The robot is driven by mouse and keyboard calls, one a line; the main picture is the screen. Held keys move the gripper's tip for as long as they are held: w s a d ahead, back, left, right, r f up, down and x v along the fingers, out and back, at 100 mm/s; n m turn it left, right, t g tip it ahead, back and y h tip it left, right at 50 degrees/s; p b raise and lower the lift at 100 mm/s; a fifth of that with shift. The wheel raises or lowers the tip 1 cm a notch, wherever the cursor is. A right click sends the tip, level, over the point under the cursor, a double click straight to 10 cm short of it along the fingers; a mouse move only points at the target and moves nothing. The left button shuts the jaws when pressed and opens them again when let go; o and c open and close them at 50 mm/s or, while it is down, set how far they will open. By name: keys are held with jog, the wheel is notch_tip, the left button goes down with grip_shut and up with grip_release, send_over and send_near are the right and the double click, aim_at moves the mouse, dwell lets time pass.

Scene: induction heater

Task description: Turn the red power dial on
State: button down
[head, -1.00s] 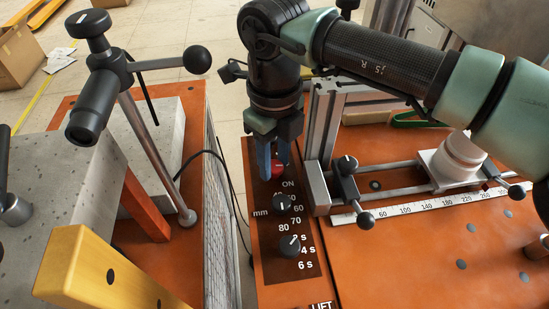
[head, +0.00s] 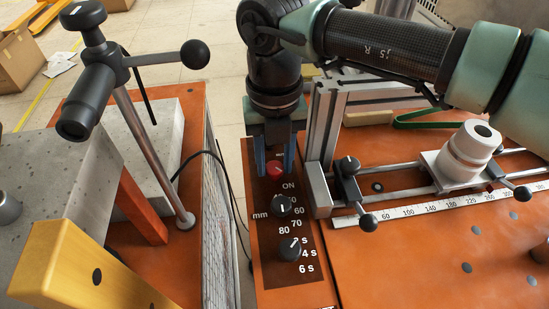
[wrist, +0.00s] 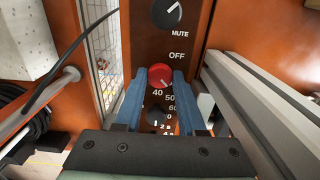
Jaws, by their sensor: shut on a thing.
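The red power dial (head: 275,169) sits on the dark control panel (head: 266,215), above the ON label in the head view. My gripper (head: 275,172) points down over it, with one blue finger on each side of the dial. In the wrist view the dial (wrist: 160,76) shows its red top between the two fingertips (wrist: 158,78). The gripper is shut on it. The OFF label (wrist: 177,56) is beyond the dial there. A small pale mark on the dial seems to point to the lower right. The finger ends partly hide its sides.
Black dials for mm (head: 281,206) and seconds (head: 290,248) stand nearer on the panel. A MUTE dial (wrist: 167,13) is beyond the red one. A metal upright (head: 325,130) rises close on the right. A black cable (head: 218,170) runs to the left.

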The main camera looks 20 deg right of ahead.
aim_at(275, 167)
jog(key=shift+r, duration=0.1)
dwell(0.3)
jog(key=c, duration=0.5)
grip_release()
notch_tip(275, 167, up, 13)
jog(key=p, duration=0.1)
jog(key=shift+p, duration=0.3)
